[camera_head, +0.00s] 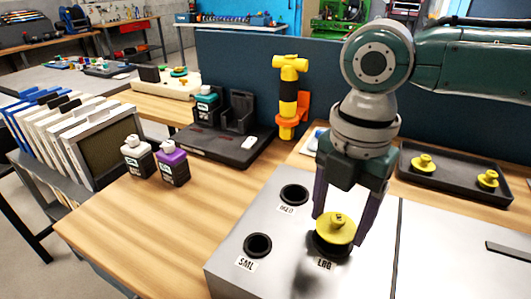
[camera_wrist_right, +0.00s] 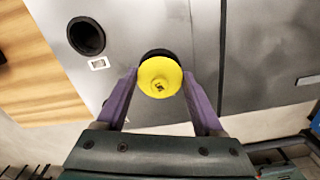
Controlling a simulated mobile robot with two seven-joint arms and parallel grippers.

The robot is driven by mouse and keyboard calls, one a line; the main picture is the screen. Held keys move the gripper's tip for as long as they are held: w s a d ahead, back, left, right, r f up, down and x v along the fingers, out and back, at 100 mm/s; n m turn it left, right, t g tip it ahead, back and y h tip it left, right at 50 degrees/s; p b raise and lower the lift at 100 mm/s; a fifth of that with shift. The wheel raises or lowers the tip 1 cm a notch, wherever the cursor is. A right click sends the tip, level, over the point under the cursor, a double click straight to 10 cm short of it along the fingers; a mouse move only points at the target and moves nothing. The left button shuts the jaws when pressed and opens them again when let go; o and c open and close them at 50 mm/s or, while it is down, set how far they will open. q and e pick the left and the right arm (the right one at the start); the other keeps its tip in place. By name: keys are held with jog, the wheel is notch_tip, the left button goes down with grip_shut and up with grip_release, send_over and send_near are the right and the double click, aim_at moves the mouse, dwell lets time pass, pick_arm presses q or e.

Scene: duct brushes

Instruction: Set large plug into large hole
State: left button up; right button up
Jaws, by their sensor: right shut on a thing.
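The large plug (camera_head: 337,228) is yellow, with a round top. It is between the fingers of my right gripper (camera_head: 338,222), which is shut on it. In the head view the plug is at the large hole (camera_head: 327,245), labelled LRG, and covers part of it. In the right wrist view the plug (camera_wrist_right: 160,77) sits between the two purple fingers (camera_wrist_right: 160,85), and the dark rim of the large hole (camera_wrist_right: 158,53) shows past its far edge. I cannot tell how deep the plug is. My left gripper is not in view.
The grey box top (camera_head: 228,268) has two other open holes, MED (camera_head: 294,194) and SML (camera_head: 258,245). A dark tray (camera_head: 455,178) at the right holds two smaller yellow plugs. White and purple bottles (camera_head: 173,163) stand left on the wooden table. An orange holder carries a yellow-black tool (camera_head: 288,95).

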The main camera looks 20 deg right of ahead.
jog(key=shift+p, duration=0.35)
dwell(0.3)
jog(key=shift+f, duration=0.1)
dwell(0.3)
jog(key=shift+f+b, duration=0.55)
jog(key=shift+f, duration=0.2)
jog(key=shift+r, duration=0.2)
jog(key=shift+r+p, duration=0.5)
jog(key=shift+p, duration=0.3)
jog(key=shift+r, duration=0.15)
jog(key=shift+p, duration=0.5)
jog(key=shift+f+b, duration=0.6)
jog(key=shift+f, duration=0.25)
dwell(0.4)
